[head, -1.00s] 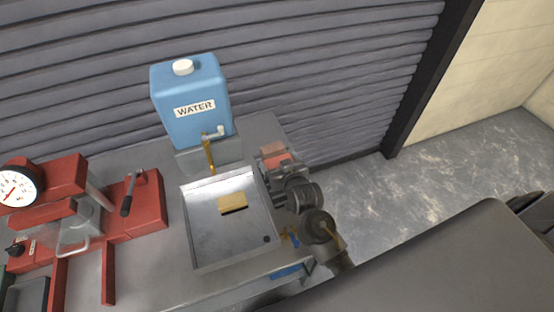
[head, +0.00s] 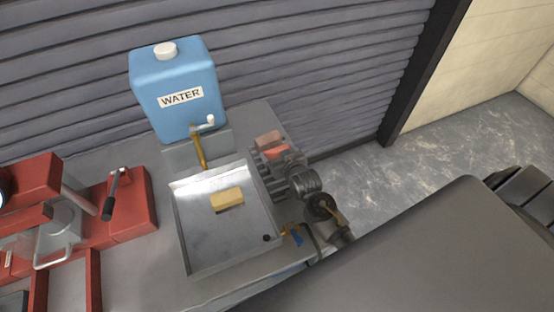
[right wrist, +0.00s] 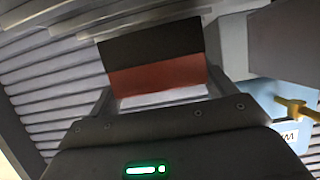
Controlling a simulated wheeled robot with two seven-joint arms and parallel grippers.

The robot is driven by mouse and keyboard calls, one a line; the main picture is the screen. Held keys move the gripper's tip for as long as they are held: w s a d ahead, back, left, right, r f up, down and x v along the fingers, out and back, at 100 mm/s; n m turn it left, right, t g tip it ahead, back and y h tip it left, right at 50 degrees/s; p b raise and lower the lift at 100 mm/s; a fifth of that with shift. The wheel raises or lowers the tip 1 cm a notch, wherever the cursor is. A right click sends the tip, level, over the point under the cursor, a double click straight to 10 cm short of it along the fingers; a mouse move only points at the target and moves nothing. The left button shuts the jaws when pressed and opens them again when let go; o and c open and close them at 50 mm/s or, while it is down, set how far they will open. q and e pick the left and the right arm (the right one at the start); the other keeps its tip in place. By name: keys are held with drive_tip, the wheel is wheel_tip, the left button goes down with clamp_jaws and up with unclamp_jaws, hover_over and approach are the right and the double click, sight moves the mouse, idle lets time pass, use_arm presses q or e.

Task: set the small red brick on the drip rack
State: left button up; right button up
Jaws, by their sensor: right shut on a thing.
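The small red brick (head: 277,152) is in my right gripper (head: 284,159), above the right part of the bench. A paler red patch shows just behind it; I cannot tell whether it is the same brick. In the right wrist view the brick (right wrist: 158,77) sits between the fingers, its lower face red and its upper part dark. My right gripper is shut on it. The drip rack seems to be the grey ribbed piece (head: 258,167) right of the metal tray, partly hidden by my gripper. Whether the brick touches it I cannot tell. My left gripper is not in view.
A shallow metal tray (head: 182,225) holds a yellow brick (head: 227,199). A blue water tank (head: 178,85) with a brass tap (head: 199,150) stands behind it. A red press (head: 123,222) is at the left. A blue-handled item (head: 295,237) lies near the front edge.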

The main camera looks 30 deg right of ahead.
drive_tip(key=shift+f, duration=0.45)
drive_tip(key=shift+r, duration=0.15)
drive_tip(key=shift+s+d+r, duration=0.1)
drive_tip(key=shift+s, duration=0.05)
drive_tip(key=o, duration=1.1)
drive_tip(key=shift+f, duration=0.25)
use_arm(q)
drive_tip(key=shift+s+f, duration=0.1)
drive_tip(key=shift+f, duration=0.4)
use_arm(e)
drive_tip(key=shift+o, duration=0.2)
drive_tip(key=shift+r, duration=0.1)
